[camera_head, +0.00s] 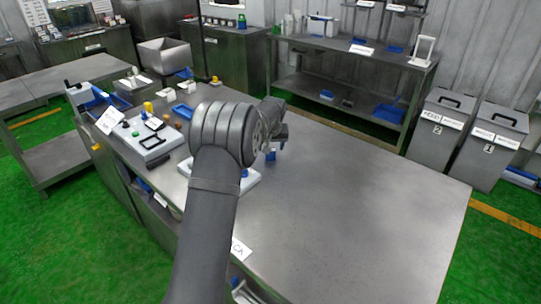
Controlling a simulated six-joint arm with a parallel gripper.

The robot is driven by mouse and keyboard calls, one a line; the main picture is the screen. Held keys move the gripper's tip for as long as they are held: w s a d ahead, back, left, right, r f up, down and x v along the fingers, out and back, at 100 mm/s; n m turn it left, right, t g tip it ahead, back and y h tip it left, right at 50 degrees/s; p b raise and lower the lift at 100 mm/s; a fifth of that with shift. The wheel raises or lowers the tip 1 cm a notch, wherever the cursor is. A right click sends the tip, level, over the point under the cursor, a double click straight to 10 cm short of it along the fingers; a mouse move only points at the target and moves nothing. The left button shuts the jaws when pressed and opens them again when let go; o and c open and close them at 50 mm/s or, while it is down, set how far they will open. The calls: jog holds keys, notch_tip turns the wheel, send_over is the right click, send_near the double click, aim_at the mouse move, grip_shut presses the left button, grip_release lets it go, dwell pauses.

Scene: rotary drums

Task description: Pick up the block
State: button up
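A small blue piece (270,155) shows just below my gripper, over the steel table (370,210). It may be the block, but it is too small to be sure. I cannot tell whether it rests on the table or touches the fingers. My gripper (279,143) is at the end of my arm, low over the table's back middle. Its fingers are dark and small, so I cannot tell whether they are open or shut. My arm's thick grey links hide part of the table and of a white plate (250,182) behind them.
A white control box (150,140) with a black handle and a yellow knob stands at the table's left end. Small blue trays (182,111) lie near it. The table's right half is clear. Two grey bins (440,130) stand beyond the table's right side.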

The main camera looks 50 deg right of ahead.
aim_at(271, 153)
jog(key=x, duration=0.5)
jog(key=shift+f, duration=0.15)
jog(key=c, duration=1.2)
jog(key=shift+r, duration=0.2)
notch_tip(271, 153, up, 4)
jog(key=shift+r, duration=0.1)
jog(key=s+r, duration=0.6)
jog(key=s, duration=0.5)
jog(key=shift+s+r, duration=0.25)
jog(key=shift+s, duration=0.1)
